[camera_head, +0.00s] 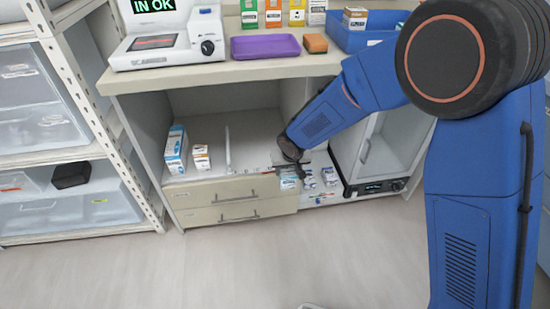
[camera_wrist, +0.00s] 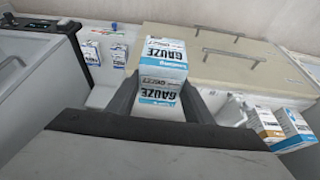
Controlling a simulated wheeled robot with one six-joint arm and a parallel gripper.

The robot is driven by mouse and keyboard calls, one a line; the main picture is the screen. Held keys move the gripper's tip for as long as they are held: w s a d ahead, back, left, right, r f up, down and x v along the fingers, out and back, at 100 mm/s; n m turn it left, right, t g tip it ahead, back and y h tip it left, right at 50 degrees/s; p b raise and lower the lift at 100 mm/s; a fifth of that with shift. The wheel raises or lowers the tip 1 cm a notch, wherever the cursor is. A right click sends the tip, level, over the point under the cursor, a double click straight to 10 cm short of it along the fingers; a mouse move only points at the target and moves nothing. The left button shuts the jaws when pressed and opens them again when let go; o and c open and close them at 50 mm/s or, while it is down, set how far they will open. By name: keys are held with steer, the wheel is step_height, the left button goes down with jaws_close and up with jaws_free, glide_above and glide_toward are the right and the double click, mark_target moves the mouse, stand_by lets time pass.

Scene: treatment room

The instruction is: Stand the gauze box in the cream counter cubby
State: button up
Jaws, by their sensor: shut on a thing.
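The white and blue gauze box (camera_wrist: 163,55) is between the fingers of my gripper (camera_wrist: 158,98) in the wrist view, its GAUZE lettering facing the camera. In the head view the box (camera_head: 289,181) shows small just below my gripper (camera_head: 290,171), in front of the cubby's right part. The cream counter cubby (camera_head: 245,104) is open at the front, above two drawers. A thin pale upright divider (camera_head: 228,150) stands on its floor. My gripper hides part of the cubby's right side.
A tall blue-white box (camera_head: 176,150) and a smaller orange-white box (camera_head: 201,158) stand at the cubby's left. Several small packs (camera_head: 320,178) lie right of the drawers, near a glass-doored cabinet (camera_head: 388,150). A purple tray (camera_head: 265,46) and blue bin (camera_head: 360,35) sit on the counter.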

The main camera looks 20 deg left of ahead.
steer(key=shift+s+a+r, duration=0.15)
steer(key=shift+s+a, duration=0.25)
steer(key=shift+a, duration=0.3)
steer(key=shift+w+a+f, duration=0.6)
steer(key=shift+w+a, duration=0.95)
steer(key=shift+w, duration=0.95)
steer(key=shift+w+a+f, duration=0.55)
steer(key=shift+w+a, duration=1)
steer(key=shift+w, duration=0.95)
steer(key=shift+w+a+f, duration=0.6)
steer(key=shift+w+a, duration=0.95)
steer(key=shift+w, duration=0.95)
steer(key=shift+f, duration=0.1)
steer(key=o, duration=1.1)
steer(key=shift+o, duration=0.2)
